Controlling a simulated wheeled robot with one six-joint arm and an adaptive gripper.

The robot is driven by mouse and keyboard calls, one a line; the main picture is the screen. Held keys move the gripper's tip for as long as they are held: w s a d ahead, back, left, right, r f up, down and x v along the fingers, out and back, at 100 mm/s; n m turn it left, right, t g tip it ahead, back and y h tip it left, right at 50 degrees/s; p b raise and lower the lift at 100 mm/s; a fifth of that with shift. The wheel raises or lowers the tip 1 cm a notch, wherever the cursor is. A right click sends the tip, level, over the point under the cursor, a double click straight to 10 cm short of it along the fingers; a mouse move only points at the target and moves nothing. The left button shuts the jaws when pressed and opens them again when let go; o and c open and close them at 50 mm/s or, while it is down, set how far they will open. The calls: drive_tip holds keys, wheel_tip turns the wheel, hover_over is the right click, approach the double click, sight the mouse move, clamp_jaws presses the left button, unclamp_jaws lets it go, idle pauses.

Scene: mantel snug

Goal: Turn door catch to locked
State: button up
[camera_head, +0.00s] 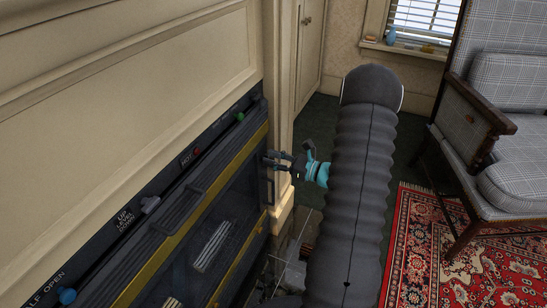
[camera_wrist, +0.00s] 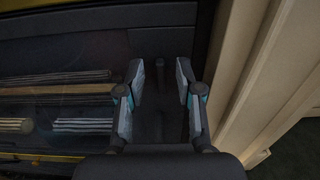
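The dark fireplace door (camera_head: 205,230) with its yellow trim and glass pane runs along the left in the head view. In the wrist view, pale log shapes show behind its glass. A small dark upright piece, seemingly the door catch (camera_wrist: 160,76), stands at the door's right side between my fingers. My gripper (camera_head: 277,161) is at the right end of the door. In the wrist view my gripper (camera_wrist: 159,92) is open, with a pad on each side of the dark piece. Contact is not clear. The catch's setting is too dark to read.
A dark control strip (camera_head: 175,172) with labels and coloured knobs runs above the door. A cream pillar (camera_wrist: 262,75) stands close on the right of my gripper. A plaid armchair (camera_head: 512,130) and red patterned rug (camera_head: 420,240) lie to the right.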

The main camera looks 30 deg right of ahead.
drive_tip(key=shift+w, duration=0.1)
clamp_jaws()
